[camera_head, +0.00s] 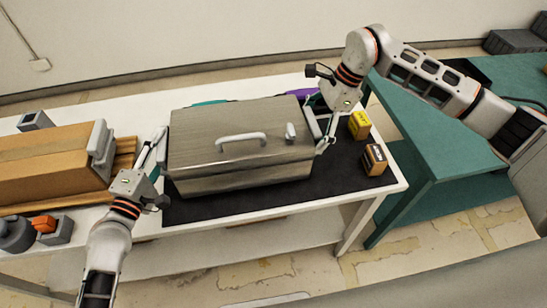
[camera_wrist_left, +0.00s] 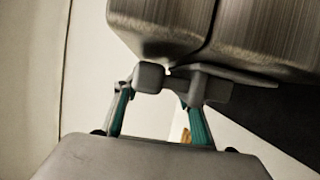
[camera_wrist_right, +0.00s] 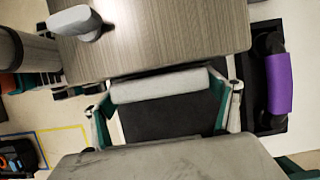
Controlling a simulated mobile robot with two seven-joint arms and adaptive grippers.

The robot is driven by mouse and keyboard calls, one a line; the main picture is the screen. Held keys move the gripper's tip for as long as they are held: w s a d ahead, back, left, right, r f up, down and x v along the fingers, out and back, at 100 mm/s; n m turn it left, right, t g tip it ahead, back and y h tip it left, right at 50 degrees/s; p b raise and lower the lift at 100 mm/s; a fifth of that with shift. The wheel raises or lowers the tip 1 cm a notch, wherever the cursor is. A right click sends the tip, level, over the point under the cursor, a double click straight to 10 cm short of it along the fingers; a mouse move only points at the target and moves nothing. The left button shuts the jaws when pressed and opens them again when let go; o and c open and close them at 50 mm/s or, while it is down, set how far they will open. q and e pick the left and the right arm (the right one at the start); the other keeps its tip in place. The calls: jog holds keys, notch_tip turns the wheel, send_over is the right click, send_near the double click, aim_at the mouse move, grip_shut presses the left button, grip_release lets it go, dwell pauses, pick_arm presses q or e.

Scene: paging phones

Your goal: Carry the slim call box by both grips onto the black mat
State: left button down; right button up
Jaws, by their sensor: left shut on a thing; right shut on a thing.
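The slim call box (camera_head: 240,150) is a grey wood-grained case with a light handle and a small latch on top. It is over the black mat (camera_head: 335,175), which shows around its front and right side. I cannot tell whether its underside touches the mat. My left gripper (camera_head: 160,142) is shut on the grip at its left end; the left wrist view shows the fingers (camera_wrist_left: 168,85) at that grip under the case. My right gripper (camera_head: 325,135) is shut on the right-end grip, a pale bar (camera_wrist_right: 160,85) in the right wrist view.
A brown box (camera_head: 50,160) with a grey end grip stands left on the white table (camera_head: 385,192). A purple thing (camera_head: 301,92) lies behind. A teal table (camera_head: 425,160) is at right.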

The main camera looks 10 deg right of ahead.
pick_arm(q)
jog(key=shift+w+a+r, duration=0.2)
jog(key=shift+w+r, duration=0.05)
jog(key=shift+w, duration=0.25)
pick_arm(e)
jog(key=shift+w, duration=0.5)
jog(key=shift+s, duration=0.1)
